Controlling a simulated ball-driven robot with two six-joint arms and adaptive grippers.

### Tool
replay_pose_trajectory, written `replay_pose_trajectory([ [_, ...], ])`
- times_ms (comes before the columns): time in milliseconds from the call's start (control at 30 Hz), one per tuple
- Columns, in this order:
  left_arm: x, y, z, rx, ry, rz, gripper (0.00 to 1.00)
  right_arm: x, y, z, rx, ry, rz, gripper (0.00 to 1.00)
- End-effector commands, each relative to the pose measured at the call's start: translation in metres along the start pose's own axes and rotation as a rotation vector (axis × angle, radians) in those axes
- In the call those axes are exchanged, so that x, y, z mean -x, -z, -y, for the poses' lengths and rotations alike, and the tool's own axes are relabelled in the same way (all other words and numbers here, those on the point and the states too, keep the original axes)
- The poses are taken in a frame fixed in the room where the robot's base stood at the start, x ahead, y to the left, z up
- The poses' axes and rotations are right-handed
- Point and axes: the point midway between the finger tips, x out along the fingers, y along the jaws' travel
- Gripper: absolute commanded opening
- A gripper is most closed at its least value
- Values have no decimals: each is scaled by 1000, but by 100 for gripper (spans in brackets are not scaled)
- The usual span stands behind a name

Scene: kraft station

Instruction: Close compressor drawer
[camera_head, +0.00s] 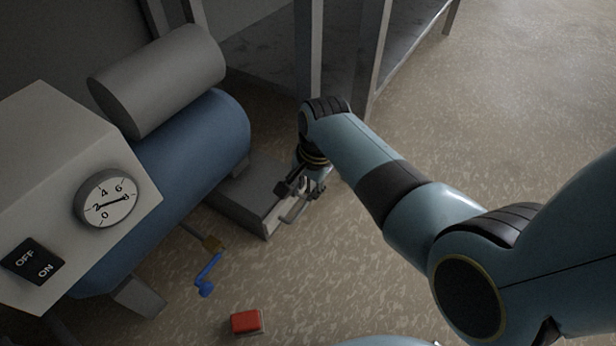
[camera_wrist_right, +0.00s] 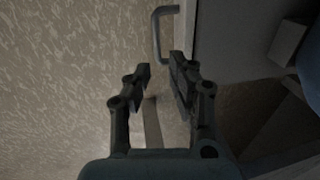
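The compressor drawer (camera_head: 247,196) is a flat grey box low on the floor side of the blue tank. It sticks out from under the tank, with a light grey bar handle (camera_head: 292,216) on its front. My right gripper (camera_head: 308,188) is down beside the drawer front, close to the handle and partly overlapping it in the head view. The handle (camera_wrist_right: 156,38) lies just beyond the fingertips, against the dark drawer (camera_wrist_right: 232,40). Contact cannot be told. My left gripper is not in view.
The compressor has a blue tank (camera_head: 200,146), a grey cylinder (camera_head: 160,80) and a control box (camera_head: 60,140) with a gauge (camera_head: 106,198) and an OFF/ON switch (camera_head: 33,262). A blue-handled valve (camera_head: 207,272) and a red block (camera_head: 246,321) are nearby. The floor at right is open.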

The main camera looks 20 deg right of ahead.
Motion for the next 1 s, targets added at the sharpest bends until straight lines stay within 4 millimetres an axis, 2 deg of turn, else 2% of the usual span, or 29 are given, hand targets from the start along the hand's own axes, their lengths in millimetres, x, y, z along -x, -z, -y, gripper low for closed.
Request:
replay_pose_trajectory([
  [100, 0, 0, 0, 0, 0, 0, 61, 21, 0, 0, 0, 3, -1, 21],
  [300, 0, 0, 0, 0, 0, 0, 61, 39, 0, 0, 0, 1, 0, 21],
  [1000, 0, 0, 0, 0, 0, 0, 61, 41, -1, 0, 0, -1, 1, 21],
])
